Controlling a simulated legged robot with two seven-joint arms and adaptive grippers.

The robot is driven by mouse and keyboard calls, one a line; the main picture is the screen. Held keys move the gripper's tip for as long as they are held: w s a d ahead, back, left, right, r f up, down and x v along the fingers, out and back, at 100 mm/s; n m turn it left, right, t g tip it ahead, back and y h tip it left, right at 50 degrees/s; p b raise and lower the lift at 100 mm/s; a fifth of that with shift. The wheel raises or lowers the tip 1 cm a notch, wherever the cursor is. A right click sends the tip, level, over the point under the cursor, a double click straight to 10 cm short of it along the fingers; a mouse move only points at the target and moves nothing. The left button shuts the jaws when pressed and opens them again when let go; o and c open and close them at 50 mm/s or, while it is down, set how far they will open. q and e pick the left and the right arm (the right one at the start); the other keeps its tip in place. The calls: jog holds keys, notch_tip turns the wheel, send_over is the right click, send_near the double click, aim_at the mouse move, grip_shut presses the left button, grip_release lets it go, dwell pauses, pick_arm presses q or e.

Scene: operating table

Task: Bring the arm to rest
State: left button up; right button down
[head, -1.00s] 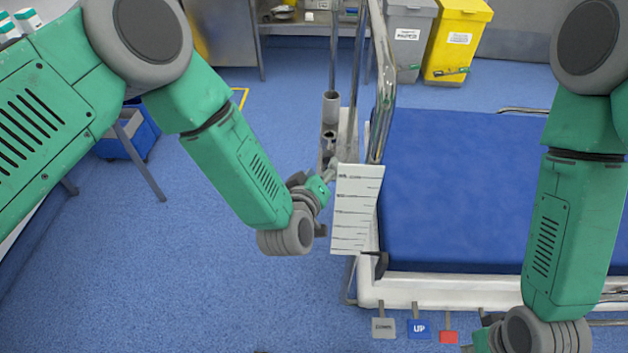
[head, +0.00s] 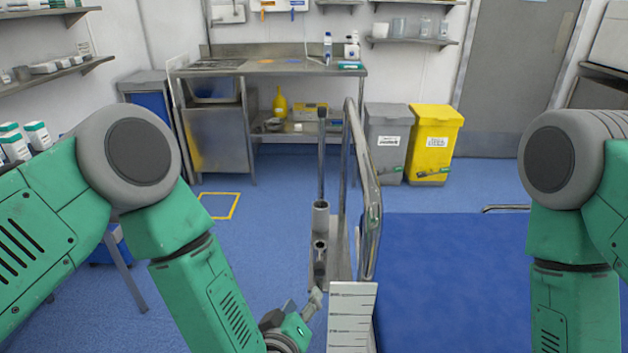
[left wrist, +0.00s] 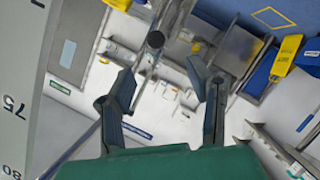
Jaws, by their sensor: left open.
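My left arm, green with grey joints, comes in from the left in the head view and bends down to the bottom edge. My left gripper (head: 312,304) shows small at the bottom centre, just left of a white graduated panel (head: 350,318). In the left wrist view the two dark fingers of my left gripper (left wrist: 163,72) stand apart with nothing held between them. The graduated panel (left wrist: 18,95) fills the left edge there, close beside the gripper. My right arm hangs down at the right of the head view; its gripper is outside the picture.
A metal rail (head: 366,190) and upright tubes (head: 320,225) stand close to my left gripper. The blue table pad (head: 450,275) lies between the arms. A steel bench (head: 280,68), grey bin (head: 385,150) and yellow bin (head: 432,145) stand behind. Blue floor (head: 265,225) is open left of the tubes.

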pick_arm(q)
jog(key=s+a+f+m+g+y, duration=0.1)
jog(key=s+a+f+m+g, duration=0.4)
jog(key=s+a+f, duration=0.55)
jog(key=s+a+f+g+y, duration=0.1)
jog(key=s+a+g+y, duration=0.1)
jog(key=s+a+g, duration=0.6)
jog(key=s+a, duration=0.6)
jog(key=s, duration=0.3)
jog(key=shift+m+y, duration=0.4)
